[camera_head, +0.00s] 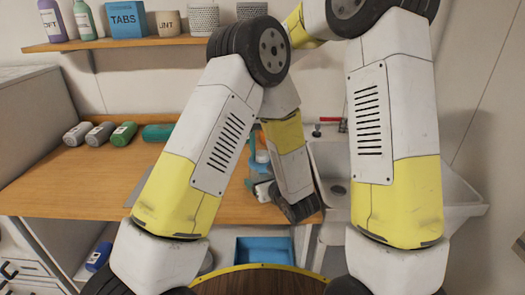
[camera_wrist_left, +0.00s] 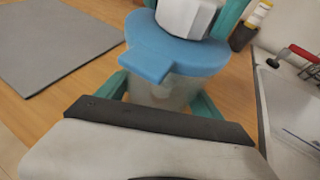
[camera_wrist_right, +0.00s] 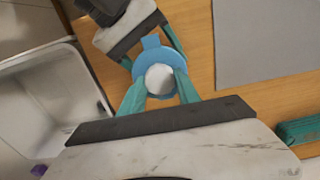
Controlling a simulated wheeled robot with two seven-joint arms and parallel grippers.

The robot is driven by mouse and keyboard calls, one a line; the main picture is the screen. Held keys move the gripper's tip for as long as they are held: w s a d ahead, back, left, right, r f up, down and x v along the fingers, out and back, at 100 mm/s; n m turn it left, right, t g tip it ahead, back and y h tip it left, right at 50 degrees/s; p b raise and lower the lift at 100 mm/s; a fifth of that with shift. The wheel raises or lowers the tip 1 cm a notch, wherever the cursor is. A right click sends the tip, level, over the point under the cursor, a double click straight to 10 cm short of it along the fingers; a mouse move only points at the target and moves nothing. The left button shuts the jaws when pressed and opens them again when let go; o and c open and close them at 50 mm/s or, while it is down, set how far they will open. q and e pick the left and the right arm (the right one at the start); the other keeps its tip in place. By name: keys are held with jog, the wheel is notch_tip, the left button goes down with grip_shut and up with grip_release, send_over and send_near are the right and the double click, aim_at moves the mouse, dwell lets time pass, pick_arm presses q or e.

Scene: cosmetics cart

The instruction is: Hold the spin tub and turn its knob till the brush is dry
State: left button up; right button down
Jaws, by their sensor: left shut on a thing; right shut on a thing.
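The spin tub (camera_wrist_left: 163,93) stands on the wooden worktop, with a translucent body and a blue lid (camera_wrist_left: 165,52). My left gripper (camera_wrist_left: 165,88) is shut on the tub body, a teal finger on either side. On top is a pale knob (camera_wrist_right: 159,80), round from above in the right wrist view. My right gripper (camera_wrist_right: 160,87) is shut on the knob from above, its teal fingers on both sides. In the head view my arms hide most of the tub. I cannot see the brush.
A grey mat (camera_wrist_right: 265,45) lies beside the tub. The sink (camera_wrist_right: 55,95) is on its other side, with a red-handled tap (camera_wrist_left: 303,53). Several bottles (camera_head: 100,134) lie at the back left of the worktop. A blue bin (camera_head: 265,249) is below.

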jog(key=n, duration=0.4)
jog(key=shift+n, duration=0.3)
jog(key=n, duration=0.4)
jog(key=shift+n, duration=0.3)
jog(key=n, duration=0.4)
jog(key=shift+n, duration=2.5)
jog(key=c, duration=0.9)
grip_release()
jog(key=shift+o, duration=0.2)
